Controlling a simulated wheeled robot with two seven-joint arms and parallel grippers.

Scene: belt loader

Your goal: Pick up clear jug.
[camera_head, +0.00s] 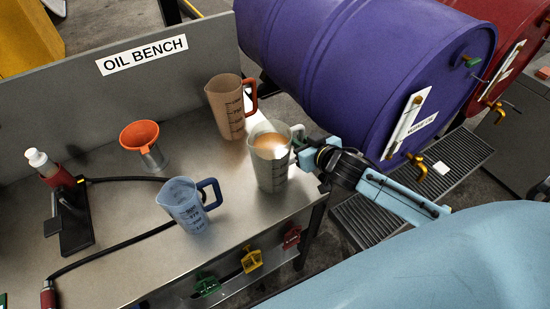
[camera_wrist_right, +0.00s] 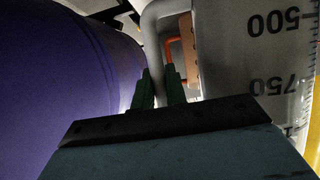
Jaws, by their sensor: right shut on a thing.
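The clear jug (camera_head: 268,174) has a pale grey handle and light brown liquid inside. It is upright at the right end of the bench top; I cannot tell whether its base touches the bench. My right gripper (camera_head: 306,154) comes in from the right and is shut on the jug's handle. In the right wrist view the green fingers (camera_wrist_right: 160,94) lie on both sides of the grey handle (camera_wrist_right: 155,50), and the jug's wall (camera_wrist_right: 250,75) with upside-down marks fills the right side. My left gripper is not in view.
A tan jug (camera_head: 224,110) with an orange handle stands just behind left. A blue jug (camera_head: 182,208) stands front left. An orange funnel (camera_head: 139,136) and a black-based tool (camera_head: 75,225) are further left. A purple drum (camera_head: 350,70) lies close behind my right gripper.

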